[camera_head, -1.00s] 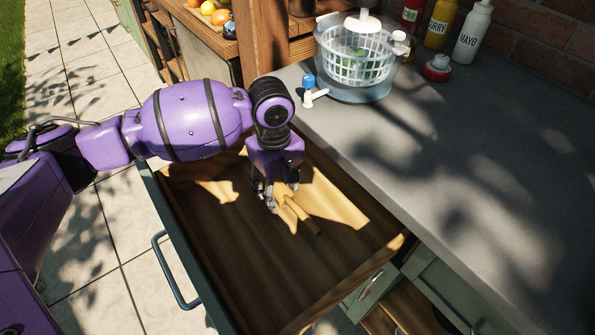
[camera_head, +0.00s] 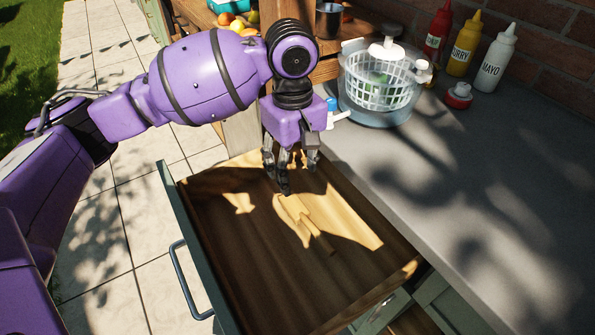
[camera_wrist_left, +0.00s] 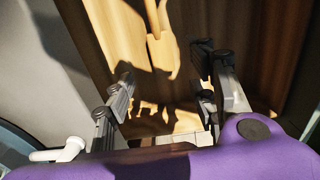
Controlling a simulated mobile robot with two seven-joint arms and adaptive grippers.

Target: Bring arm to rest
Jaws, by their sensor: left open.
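My left gripper (camera_head: 288,172) is open and points down above the open wooden drawer (camera_head: 225,235). A light wooden utensil (camera_head: 306,222) lies on the drawer floor just below and in front of the fingers, apart from them. In the left wrist view the open fingers (camera_wrist_left: 165,95) frame the drawer floor and the gripper's shadow, with nothing between them. The utensil also shows at the top of the left wrist view (camera_wrist_left: 158,48). My right gripper is not in view.
The grey countertop (camera_head: 440,190) lies right of the drawer. A salad spinner (camera_head: 380,85), a red-and-white lidded item (camera_head: 458,95), and ketchup (camera_head: 438,32), curry (camera_head: 465,45) and mayo (camera_head: 495,60) bottles stand at its back. The drawer handle (camera_head: 185,280) sticks out at the left.

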